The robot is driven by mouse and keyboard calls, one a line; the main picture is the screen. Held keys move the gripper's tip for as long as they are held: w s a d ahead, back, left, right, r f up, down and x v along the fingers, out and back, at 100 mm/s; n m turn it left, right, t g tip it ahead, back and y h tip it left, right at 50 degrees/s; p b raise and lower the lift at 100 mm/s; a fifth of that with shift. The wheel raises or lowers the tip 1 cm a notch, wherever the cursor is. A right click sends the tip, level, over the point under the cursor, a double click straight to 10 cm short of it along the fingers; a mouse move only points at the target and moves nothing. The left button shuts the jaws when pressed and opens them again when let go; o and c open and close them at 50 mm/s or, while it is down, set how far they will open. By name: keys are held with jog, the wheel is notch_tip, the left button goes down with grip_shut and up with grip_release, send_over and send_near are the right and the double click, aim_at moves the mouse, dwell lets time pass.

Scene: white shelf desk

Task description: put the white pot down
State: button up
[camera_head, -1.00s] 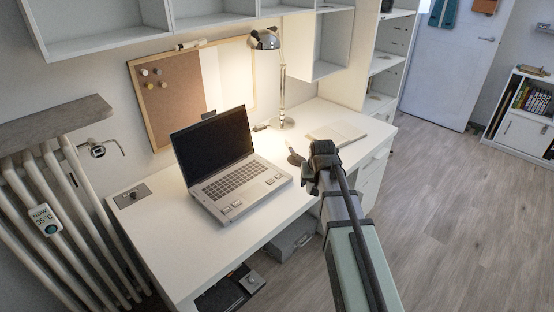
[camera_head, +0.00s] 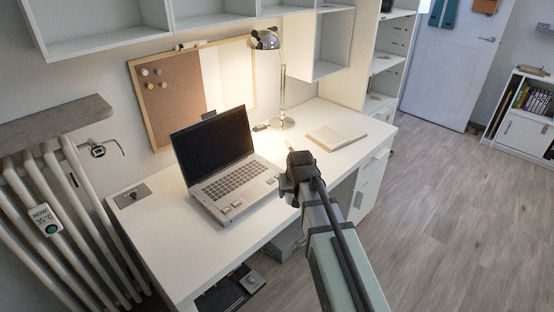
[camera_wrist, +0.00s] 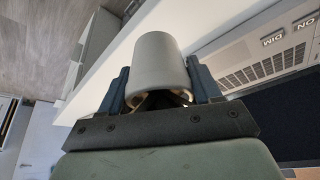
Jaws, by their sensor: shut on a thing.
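The white pot (camera_wrist: 160,62) looks greyish white and rounded in the wrist view. It sits between the two dark blue fingers of my gripper (camera_wrist: 162,85), which is shut on it. In the head view my gripper (camera_head: 297,168) is over the front part of the white desk (camera_head: 160,238), just right of the laptop. The arm and gripper hide most or all of the pot there. I cannot tell whether the pot touches the desk top.
An open laptop (camera_head: 222,160) stands close to the left of my gripper. A notebook (camera_head: 336,135) lies to the right and a desk lamp (camera_head: 282,90) stands behind. The desk's front edge runs beneath my arm. The desk's left front is clear.

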jog(key=s+a+m+h, duration=0.1)
jog(key=s+a+m, duration=0.2)
jog(key=a, duration=1)
jog(key=s+a+r+m+h, duration=0.1)
jog(key=s+a, duration=0.4)
jog(key=a, duration=0.8)
jog(key=s+a+m+h, duration=0.1)
jog(key=s+a+m, duration=0.3)
jog(key=a, duration=0.9)
jog(key=shift+s+a+r+m+g, duration=0.3)
jog(key=shift+s+a+r+g, duration=0.1)
jog(key=shift+s, duration=0.05)
jog(key=shift+f, duration=5)
jog(key=shift+f, duration=0.1)
jog(key=o, duration=1.2)
jog(key=shift+c, duration=0.2)
